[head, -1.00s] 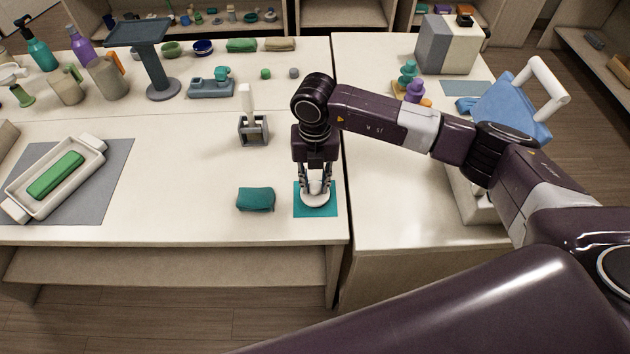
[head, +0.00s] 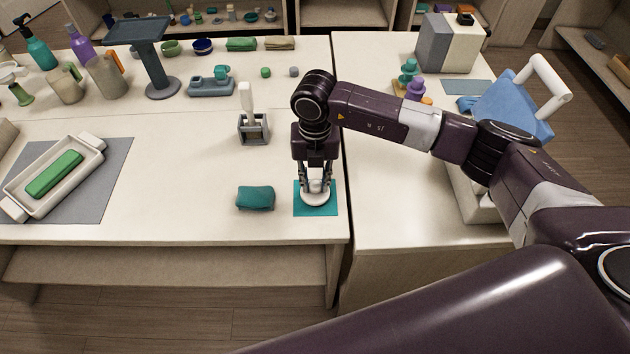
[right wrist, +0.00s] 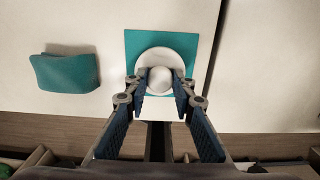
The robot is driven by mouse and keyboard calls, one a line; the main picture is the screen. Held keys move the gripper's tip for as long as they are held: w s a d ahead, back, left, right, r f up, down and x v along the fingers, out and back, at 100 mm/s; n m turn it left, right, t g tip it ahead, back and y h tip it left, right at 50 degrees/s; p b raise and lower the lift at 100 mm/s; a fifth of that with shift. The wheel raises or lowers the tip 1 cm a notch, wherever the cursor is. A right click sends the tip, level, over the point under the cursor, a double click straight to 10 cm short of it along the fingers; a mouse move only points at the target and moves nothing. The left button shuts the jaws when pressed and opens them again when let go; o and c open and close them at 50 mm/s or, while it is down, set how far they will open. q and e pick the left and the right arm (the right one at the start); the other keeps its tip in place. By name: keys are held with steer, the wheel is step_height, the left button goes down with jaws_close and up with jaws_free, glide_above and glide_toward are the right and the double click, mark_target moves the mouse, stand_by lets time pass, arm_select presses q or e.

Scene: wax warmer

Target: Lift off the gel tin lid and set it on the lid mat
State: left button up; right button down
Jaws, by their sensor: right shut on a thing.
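The lid is a white round disc with a round knob (right wrist: 160,80); it also shows in the head view (head: 315,200). It lies level over the teal lid mat (head: 301,211), which also shows in the right wrist view (right wrist: 133,45). The lid looks to be on the mat, though a small gap would be hard to tell. My right gripper (right wrist: 160,83) points down, its fingers shut on the knob from both sides. In the head view, the gripper (head: 316,185) hides part of the lid. I cannot clearly pick out the gel tin. My left gripper is out of view.
A folded teal cloth (head: 255,198) lies just left of the mat. A grey holder with a white-handled tool (head: 253,125) stands behind. A white tray with a green block (head: 55,174) is at the left. The mat lies near the table's front edge, beside a seam between tables.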

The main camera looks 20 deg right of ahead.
steer(key=shift+f+b, duration=0.5)
steer(key=shift+f, duration=0.1)
stand_by(0.9)
steer(key=c, duration=1.5)
jaws_free()
steer(key=shift+c, duration=0.2)
steer(key=shift+r, duration=0.15)
steer(key=shift+r+p, duration=2.3)
steer(key=shift+r, duration=1.6)
step_height(320, 180, up, 12)
